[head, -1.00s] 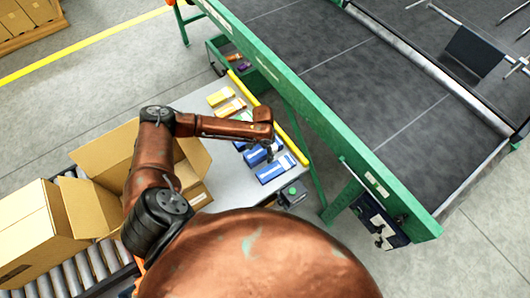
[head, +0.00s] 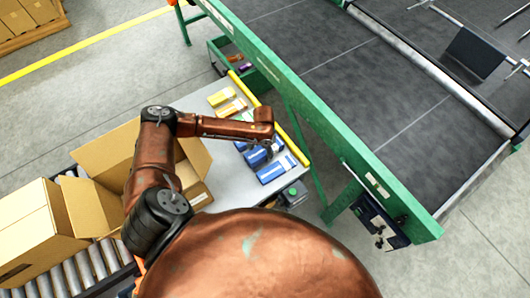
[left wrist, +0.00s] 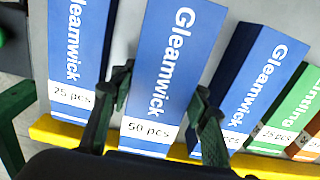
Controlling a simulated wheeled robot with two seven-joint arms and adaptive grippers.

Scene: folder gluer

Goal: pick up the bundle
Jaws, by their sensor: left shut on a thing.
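The bundle is a blue Gleamwick pack marked "50 pcs" (left wrist: 165,70), in the middle of the left wrist view. My left gripper (left wrist: 158,105) has one finger on each side of it and is shut on it. In the head view this blue bundle (head: 257,157) is on the grey table, partly hidden by my left gripper (head: 270,149). A blue "25 pcs" bundle (left wrist: 75,45) stands to its left in the wrist view, and another blue bundle (left wrist: 258,85) to its right. My right gripper is not in view.
Green (left wrist: 292,110) and orange packs stand farther right in the wrist view. A yellow rail (head: 290,138) edges the table, beside the green machine frame (head: 320,125). An open carton (head: 105,150) stands at the left by a roller conveyor (head: 85,270).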

